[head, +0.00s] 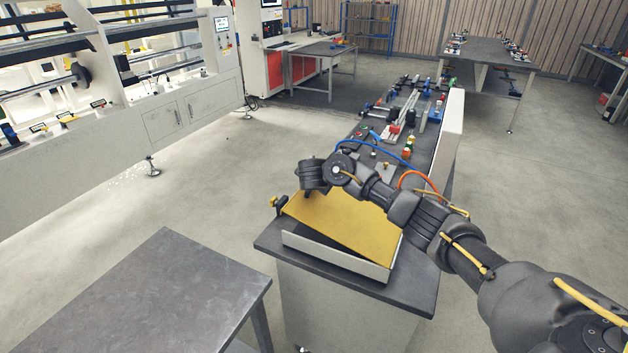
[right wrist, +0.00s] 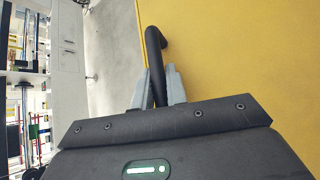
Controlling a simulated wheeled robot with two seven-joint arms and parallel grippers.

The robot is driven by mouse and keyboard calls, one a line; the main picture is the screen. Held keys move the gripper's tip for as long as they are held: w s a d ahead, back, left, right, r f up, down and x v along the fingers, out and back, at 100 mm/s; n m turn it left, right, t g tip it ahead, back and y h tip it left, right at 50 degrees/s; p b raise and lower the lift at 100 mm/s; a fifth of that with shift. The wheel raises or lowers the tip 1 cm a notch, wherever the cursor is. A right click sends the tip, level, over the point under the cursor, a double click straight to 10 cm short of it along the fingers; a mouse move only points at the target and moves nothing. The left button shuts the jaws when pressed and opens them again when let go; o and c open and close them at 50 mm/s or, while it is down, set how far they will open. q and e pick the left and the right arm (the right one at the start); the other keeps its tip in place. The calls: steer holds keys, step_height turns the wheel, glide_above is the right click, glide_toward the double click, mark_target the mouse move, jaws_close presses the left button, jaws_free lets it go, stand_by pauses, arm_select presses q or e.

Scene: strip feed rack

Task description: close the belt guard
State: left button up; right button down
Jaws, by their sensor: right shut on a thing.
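The belt guard (head: 355,228) is a yellow panel above a low white frame (head: 335,262) at the near end of the feed rack. It is tilted, with a dark gap between its near edge and the frame. In the right wrist view the yellow guard (right wrist: 240,50) fills the right side, with a black bar handle (right wrist: 153,45) at its left edge. My right gripper (right wrist: 157,88) is shut on that handle. In the head view my right gripper (head: 308,192) is at the panel's far left corner, its fingertips mostly hidden. My left gripper is not in view.
A grey table (head: 160,300) stands at the near left. Floor between is clear.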

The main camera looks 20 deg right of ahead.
steer(key=c, duration=1.4)
jaws_free()
steer(key=shift+d, duration=0.1)
steer(key=shift+s, duration=0.1)
steer(key=shift+s+a+r, duration=0.2)
steer(key=shift+a, duration=0.1)
steer(key=p+v, duration=0.3)
steer(key=v, duration=0.7)
steer(key=shift+d, duration=0.15)
